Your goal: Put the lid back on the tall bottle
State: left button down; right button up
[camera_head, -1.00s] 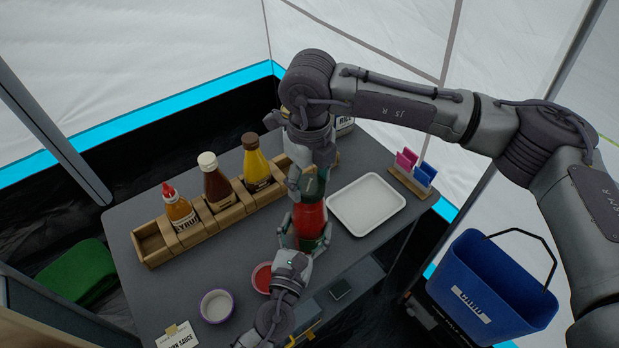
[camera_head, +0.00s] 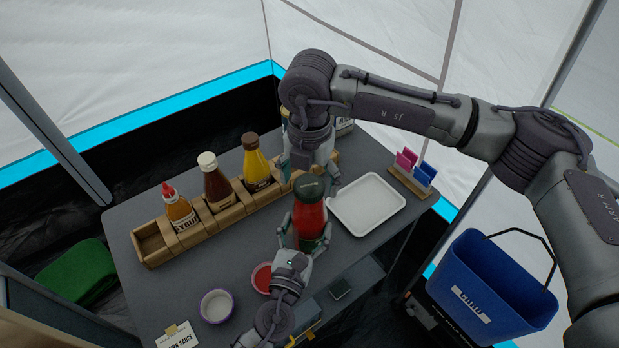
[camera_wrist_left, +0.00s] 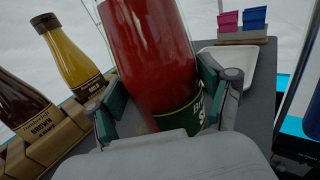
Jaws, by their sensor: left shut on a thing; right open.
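The tall bottle (camera_head: 309,222) is red with a dark green label band and stands on the grey table. Its dark green lid (camera_head: 309,185) sits on its top in the head view; whether it is fully seated I cannot tell. My left gripper (camera_head: 304,240) is shut around the bottle's lower part. The left wrist view shows the red bottle (camera_wrist_left: 155,55) between the green-padded fingers, with its top out of frame. My right gripper (camera_head: 309,170) is open and empty, just behind the lid, with its fingers spread to either side.
A wooden rack (camera_head: 158,243) holds several sauce bottles behind and left. A white tray (camera_head: 366,204) lies to the right, with a card holder (camera_head: 410,183) beyond it. A blue bucket (camera_head: 492,290) is at right.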

jog(key=shift+r, duration=2.25)
jog(key=shift+c, duration=0.4)
jog(key=n, duration=0.4)
jog(key=shift+r+n, duration=0.35)
jog(key=shift+n, duration=0.05)
jog(key=n, duration=0.3)
jog(key=r+n, duration=0.1)
jog(key=n, duration=0.2)
jog(key=shift+n, duration=0.4)
jog(key=n, duration=0.3)
jog(key=r+n, duration=0.1)
jog(key=n, duration=0.2)
jog(key=shift+n, duration=0.3)
jog(key=n, duration=0.6)
jog(key=shift+r+n, duration=0.3)
jog(key=shift+r, duration=0.1)
